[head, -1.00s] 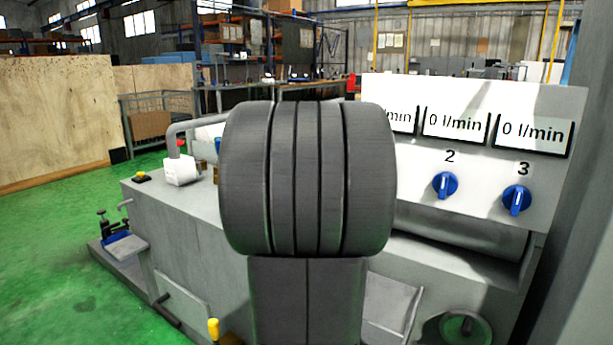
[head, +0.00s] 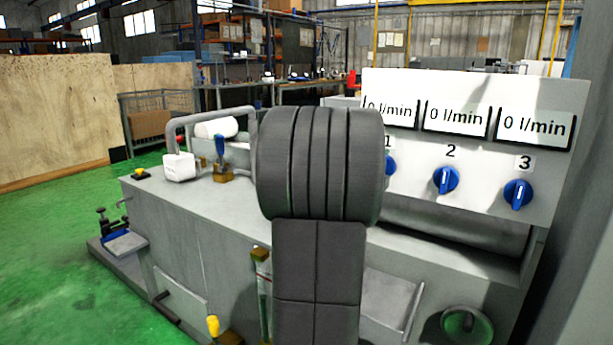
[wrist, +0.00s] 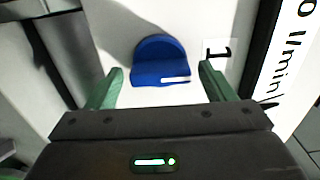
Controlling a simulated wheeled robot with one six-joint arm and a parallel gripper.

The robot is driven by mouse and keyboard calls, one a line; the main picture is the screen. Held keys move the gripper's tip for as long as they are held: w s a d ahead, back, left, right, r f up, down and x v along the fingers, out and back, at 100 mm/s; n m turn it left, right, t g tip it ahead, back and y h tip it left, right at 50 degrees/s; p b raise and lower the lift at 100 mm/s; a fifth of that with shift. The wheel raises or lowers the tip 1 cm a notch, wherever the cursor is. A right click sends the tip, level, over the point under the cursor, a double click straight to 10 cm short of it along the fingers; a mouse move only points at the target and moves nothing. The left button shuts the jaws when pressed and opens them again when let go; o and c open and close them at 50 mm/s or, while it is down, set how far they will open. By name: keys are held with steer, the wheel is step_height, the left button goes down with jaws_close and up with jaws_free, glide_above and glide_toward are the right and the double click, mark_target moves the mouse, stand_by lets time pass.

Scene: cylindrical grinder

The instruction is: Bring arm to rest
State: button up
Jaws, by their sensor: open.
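My gripper (wrist: 162,85) shows in the wrist view with its two green fingers spread apart and nothing held between them. Blue knob 1 (wrist: 160,62) lies beyond the fingertips on the white panel, and I cannot tell the exact gap. In the head view my dark grey arm fills the middle and hides my gripper. The edge of knob 1 (head: 389,165) shows just right of the arm. Knob 2 (head: 446,180) and knob 3 (head: 518,193) are fully visible on the control panel (head: 480,215).
The three displays above the knobs read 0 l/min, such as the middle one (head: 456,117). The grinder body (head: 200,215) spreads below, with a blue-handled valve (head: 220,150) and a yellow-tipped lever (head: 213,325). Green floor (head: 60,230) is clear at left.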

steer(key=shift+a+r+n+p, duration=0.1)
steer(key=shift+n+p, duration=0.35)
steer(key=shift+n, duration=2.5)
steer(key=shift+a+r+n+p, duration=0.1)
steer(key=shift+n+p, duration=0.4)
steer(key=shift+n, duration=2.4)
steer(key=shift+a+r+n+p, duration=0.1)
steer(key=shift+n+p, duration=0.35)
steer(key=shift+n, duration=2.5)
steer(key=shift+s+f, duration=0.1)
steer(key=shift+f, duration=0.05)
